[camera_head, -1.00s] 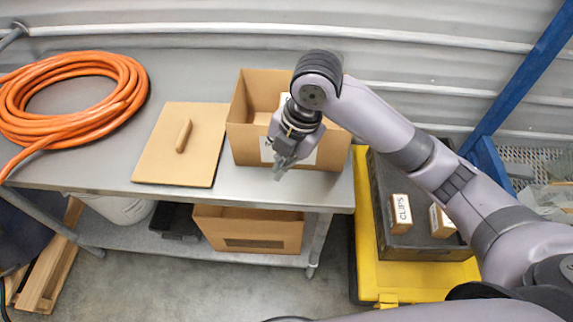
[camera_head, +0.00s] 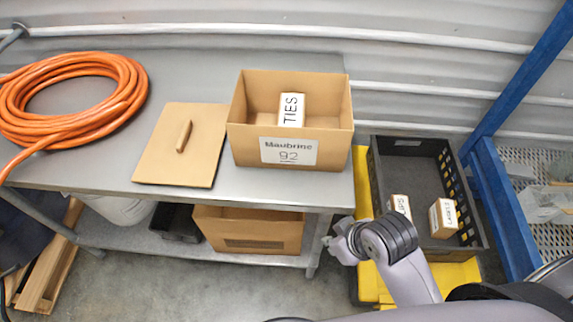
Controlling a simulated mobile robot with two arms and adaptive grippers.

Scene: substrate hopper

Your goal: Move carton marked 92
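The open cardboard carton (camera_head: 241,149) stands on the right end of the grey table. Its front label (camera_head: 288,151) reads "Maubrine 92". A small box marked TIES (camera_head: 291,108) is inside it. A flat tan lid with a handle (camera_head: 158,162) lies on the table just left of the carton. My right gripper (camera_head: 330,242) is low, in front of the table's right front corner and apart from the carton. I see nothing in it, but its fingers are too small to tell open from shut. My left gripper is out of view.
A black crate (camera_head: 378,190) on a yellow base (camera_head: 366,283) stands right of the table, with two small boxes (camera_head: 400,206) (camera_head: 443,217) in its front part. An orange hose coil (camera_head: 125,100) lies at the table's left. Another carton (camera_head: 250,228) sits on the lower shelf. A blue post stands right.

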